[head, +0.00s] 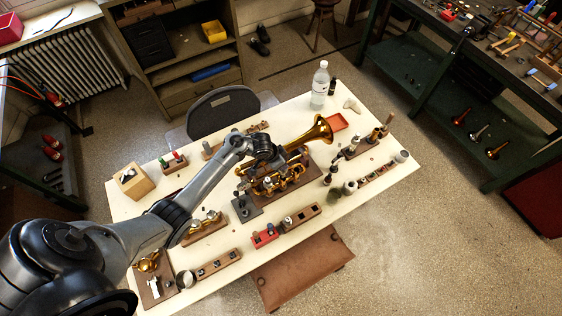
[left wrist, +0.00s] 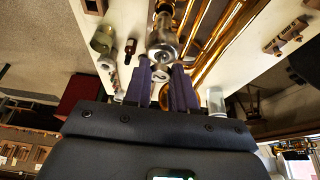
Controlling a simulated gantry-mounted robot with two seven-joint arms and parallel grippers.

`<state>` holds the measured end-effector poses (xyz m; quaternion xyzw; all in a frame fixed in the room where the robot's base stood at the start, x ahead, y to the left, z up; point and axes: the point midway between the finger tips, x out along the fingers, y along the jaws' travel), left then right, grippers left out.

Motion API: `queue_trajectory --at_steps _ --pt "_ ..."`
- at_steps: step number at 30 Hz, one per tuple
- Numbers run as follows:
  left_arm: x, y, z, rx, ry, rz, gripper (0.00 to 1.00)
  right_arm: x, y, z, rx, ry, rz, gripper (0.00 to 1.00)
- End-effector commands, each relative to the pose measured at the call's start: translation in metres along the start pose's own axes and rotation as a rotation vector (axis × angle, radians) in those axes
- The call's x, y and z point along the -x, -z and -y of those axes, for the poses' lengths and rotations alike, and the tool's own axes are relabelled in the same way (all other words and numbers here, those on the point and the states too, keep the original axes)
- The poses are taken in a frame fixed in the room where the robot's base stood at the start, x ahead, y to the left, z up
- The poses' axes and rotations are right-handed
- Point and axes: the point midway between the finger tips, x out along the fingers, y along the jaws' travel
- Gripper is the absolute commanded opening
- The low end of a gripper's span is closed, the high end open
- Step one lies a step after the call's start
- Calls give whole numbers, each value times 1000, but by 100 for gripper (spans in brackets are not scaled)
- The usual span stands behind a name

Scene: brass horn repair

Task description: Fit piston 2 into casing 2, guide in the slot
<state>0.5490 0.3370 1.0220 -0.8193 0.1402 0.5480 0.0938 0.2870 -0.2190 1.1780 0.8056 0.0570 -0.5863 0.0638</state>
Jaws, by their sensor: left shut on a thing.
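In the left wrist view, the two purple fingers of my left gripper (left wrist: 161,75) are closed around a silver cylindrical part (left wrist: 163,42), which looks like the piston. Brass tubes (left wrist: 210,45) run close beside it. The casing opening, the slot and the guide cannot be made out. My right gripper is not in view.
A wooden block with a red end (head: 265,237) stands in front of the horn. Small parts in wooden racks (head: 375,174) line the right side. A glass jar (left wrist: 103,40) shows in the wrist view.

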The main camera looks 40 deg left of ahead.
Motion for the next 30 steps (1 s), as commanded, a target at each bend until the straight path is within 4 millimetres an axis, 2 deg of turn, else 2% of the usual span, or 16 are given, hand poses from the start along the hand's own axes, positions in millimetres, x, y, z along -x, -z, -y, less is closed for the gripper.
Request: queue_trajectory --at_steps 30 --pt "0 0 0 -1 1 0 0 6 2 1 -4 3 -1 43"
